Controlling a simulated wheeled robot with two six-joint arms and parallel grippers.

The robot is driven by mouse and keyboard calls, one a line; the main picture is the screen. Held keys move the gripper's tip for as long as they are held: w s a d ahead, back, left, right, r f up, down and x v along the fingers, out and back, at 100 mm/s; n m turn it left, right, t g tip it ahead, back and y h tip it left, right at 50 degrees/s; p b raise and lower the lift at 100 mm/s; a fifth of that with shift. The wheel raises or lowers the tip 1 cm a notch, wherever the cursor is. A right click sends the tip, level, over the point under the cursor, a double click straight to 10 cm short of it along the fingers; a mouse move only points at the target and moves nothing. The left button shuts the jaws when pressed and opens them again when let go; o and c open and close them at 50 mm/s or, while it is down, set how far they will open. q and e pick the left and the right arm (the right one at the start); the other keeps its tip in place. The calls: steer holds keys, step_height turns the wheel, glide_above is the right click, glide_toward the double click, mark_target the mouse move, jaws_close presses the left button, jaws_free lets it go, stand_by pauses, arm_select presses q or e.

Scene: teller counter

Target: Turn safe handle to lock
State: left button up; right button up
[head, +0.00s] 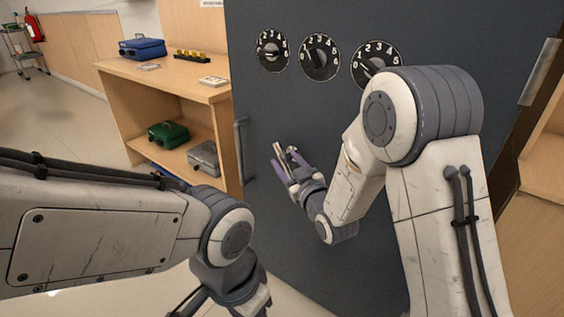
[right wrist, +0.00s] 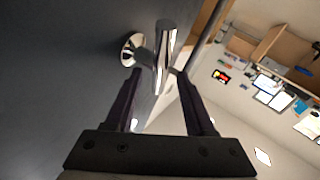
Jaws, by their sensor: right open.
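The dark grey safe door (head: 300,215) fills the middle of the head view. The safe handle (right wrist: 166,48) is a chrome lever on a round chrome base (right wrist: 133,50) in the right wrist view. My right gripper (head: 286,157) is at the door, below the dials. Its two dark purple fingers are open, one on each side of the lever's lower end in the right wrist view; I cannot tell whether they touch it. In the head view the fingers partly hide the handle. My left gripper (head: 232,296) is low in the head view, cut off by the frame's bottom edge.
Three black number dials, left (head: 272,50), middle (head: 320,57) and right (head: 376,64), sit above on the door. A vertical pull bar (head: 240,150) is at its left edge. A wooden shelf unit (head: 180,78) with a blue case (head: 142,47) stands to the left.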

mark_target(283, 157)
steer(key=shift+x, duration=1.55)
steer(key=shift+c, duration=0.2)
jaws_close()
steer(key=shift+r+g+p, duration=0.15)
steer(key=shift+g+p, duration=0.15)
steer(key=shift+p, duration=0.35)
steer(key=n+g+h+p, duration=0.1)
steer(key=p, duration=0.3)
steer(key=n+g+h+p, duration=0.1)
steer(key=g+p, duration=0.1)
steer(key=p, duration=0.2)
steer(key=n+g+h+p, duration=0.1)
steer(key=g+p, duration=0.1)
steer(key=p, duration=0.2)
steer(key=shift+w+a+h+p, duration=0.1)
steer(key=shift+a+h+p, duration=0.15)
steer(key=shift+h+p, duration=0.15)
steer(key=g+h+p, duration=0.1)
steer(key=p, duration=0.4)
steer(key=f+n+g+h+p, duration=0.1)
steer(key=p, duration=0.5)
steer(key=shift+h, duration=0.3)
steer(key=shift+f+g+p, duration=0.25)
steer(key=shift+g+p, duration=0.05)
steer(key=shift+p, duration=0.95)
